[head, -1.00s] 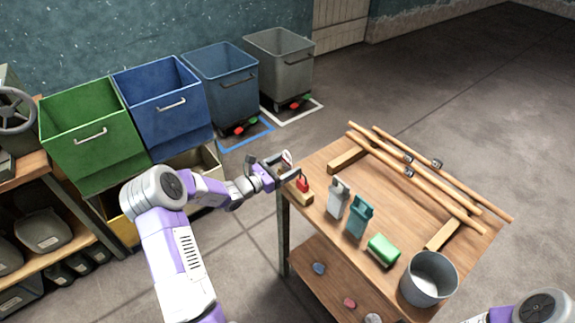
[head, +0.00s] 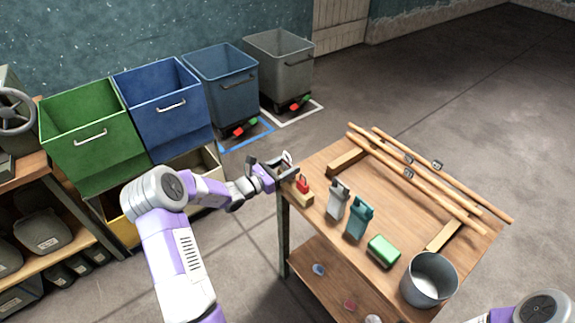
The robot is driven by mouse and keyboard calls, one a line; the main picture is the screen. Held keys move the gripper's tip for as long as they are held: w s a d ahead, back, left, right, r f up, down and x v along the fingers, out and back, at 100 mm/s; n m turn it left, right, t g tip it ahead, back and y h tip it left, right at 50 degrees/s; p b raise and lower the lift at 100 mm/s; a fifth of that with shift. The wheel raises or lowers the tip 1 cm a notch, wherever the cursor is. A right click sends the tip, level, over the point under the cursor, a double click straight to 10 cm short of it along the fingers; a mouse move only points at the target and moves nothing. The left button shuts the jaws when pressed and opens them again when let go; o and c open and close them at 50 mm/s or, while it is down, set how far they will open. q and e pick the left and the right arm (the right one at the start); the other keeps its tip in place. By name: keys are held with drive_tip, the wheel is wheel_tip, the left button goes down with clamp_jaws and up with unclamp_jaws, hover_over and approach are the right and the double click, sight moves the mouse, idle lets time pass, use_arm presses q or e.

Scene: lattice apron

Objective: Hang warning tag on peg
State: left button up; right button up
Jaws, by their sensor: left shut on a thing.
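My left gripper (head: 281,169) is at the table's far-left corner, shut on a small, pale, flat piece with dark and reddish marks, which appears to be the warning tag (head: 287,158). The tag sticks up at the fingertips. Just right of the gripper, a small red item (head: 303,185) stands on a wooden block (head: 297,196) at the table edge. I cannot make out a separate peg; the fingers may hide it. Whether the tag touches anything is too small to tell. My right gripper is out of view.
The wooden table (head: 334,157) carries a grey bottle (head: 338,201), a teal bottle (head: 359,219), a green block (head: 384,251), a metal bucket (head: 428,280) and long wooden rods (head: 425,180). Green (head: 95,140), blue (head: 165,110) and other bins stand behind at left.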

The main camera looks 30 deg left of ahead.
sight(286, 161)
use_arm(q)
drive_tip(key=shift+r, duration=0.1)
idle(0.4)
drive_tip(key=shift+r+p, duration=1.55)
drive_tip(key=shift+r, duration=0.4)
drive_tip(key=p+v, duration=0.2)
drive_tip(key=v, duration=0.6)
drive_tip(key=shift+f, duration=0.1)
idle(1.4)
